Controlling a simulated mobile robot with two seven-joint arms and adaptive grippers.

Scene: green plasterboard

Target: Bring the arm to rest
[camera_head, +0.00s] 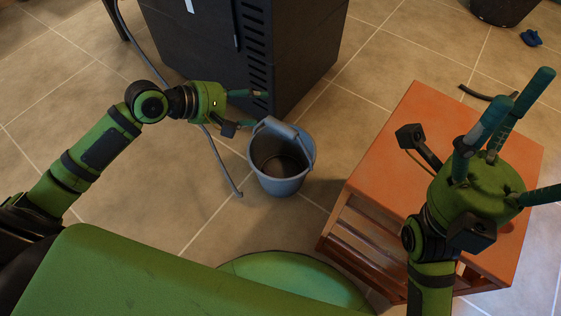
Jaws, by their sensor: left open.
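My left arm reaches in from the left, and its green left gripper (247,108) is open. It points right, its fingers just above and left of a blue-grey bucket (281,186). The bucket stands upright on the floor with its handle (283,129) at the upper rim. It looks empty. Nothing shows between the left fingers, and I cannot tell whether they touch the handle. My right gripper (525,130) is over an orange-topped wooden table at the right, its teal fingers spread up and to the right, holding nothing.
The orange table (400,125) stands close under my right arm. A dark cabinet (240,40) stands behind the bucket. A dark bin (503,8) and a small blue object (531,38) are at the top right. Open floor lies left.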

